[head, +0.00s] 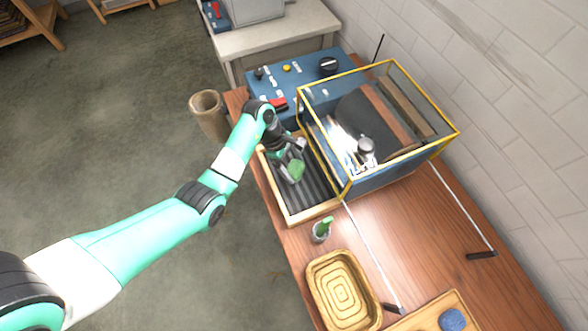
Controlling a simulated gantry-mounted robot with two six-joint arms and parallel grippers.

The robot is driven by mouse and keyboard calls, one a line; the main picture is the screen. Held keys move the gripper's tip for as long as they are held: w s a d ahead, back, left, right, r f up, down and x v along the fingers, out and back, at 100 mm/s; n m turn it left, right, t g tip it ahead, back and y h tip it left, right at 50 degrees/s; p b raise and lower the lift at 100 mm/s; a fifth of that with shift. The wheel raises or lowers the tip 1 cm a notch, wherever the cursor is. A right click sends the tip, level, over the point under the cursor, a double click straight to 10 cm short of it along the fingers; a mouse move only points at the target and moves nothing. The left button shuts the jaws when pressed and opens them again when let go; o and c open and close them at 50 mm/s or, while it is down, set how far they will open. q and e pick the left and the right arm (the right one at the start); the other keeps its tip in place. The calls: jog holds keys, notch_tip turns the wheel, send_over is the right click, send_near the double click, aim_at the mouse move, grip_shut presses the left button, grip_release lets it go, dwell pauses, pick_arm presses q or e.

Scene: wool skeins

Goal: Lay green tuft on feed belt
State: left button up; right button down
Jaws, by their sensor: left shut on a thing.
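The green tuft (296,171) is in the jaws of my left gripper (291,164). The gripper is shut on it, over the ribbed dark feed belt (318,190). The belt lies in a pale wooden frame in front of the yellow-edged clear guard. I cannot tell whether the tuft touches the belt. My right gripper is not in view.
The clear guard box (345,190) with a dark drum stands right of the belt. A blue control panel (300,84) is behind it. A small cup with a green item (322,230), a ringed wooden tray (313,272) and a wooden board with a blue piece (453,320) lie nearer. A tan cylinder (208,112) stands left.

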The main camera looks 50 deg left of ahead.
aim_at(294, 170)
pick_arm(q)
jog(key=shift+w+a+f, duration=0.2)
jog(key=shift+w+f, duration=0.1)
jog(key=shift+f, duration=0.2)
notch_tip(294, 170, down, 3)
jog(key=shift+w+a+f+b, duration=0.1)
jog(key=shift+f+b, duration=0.1)
jog(key=shift+b, duration=0.85)
jog(key=shift+r, duration=0.1)
jog(key=o, duration=1)
jog(key=p+v, duration=0.4)
jog(key=v, duration=0.8)
jog(key=shift+p, duration=0.3)
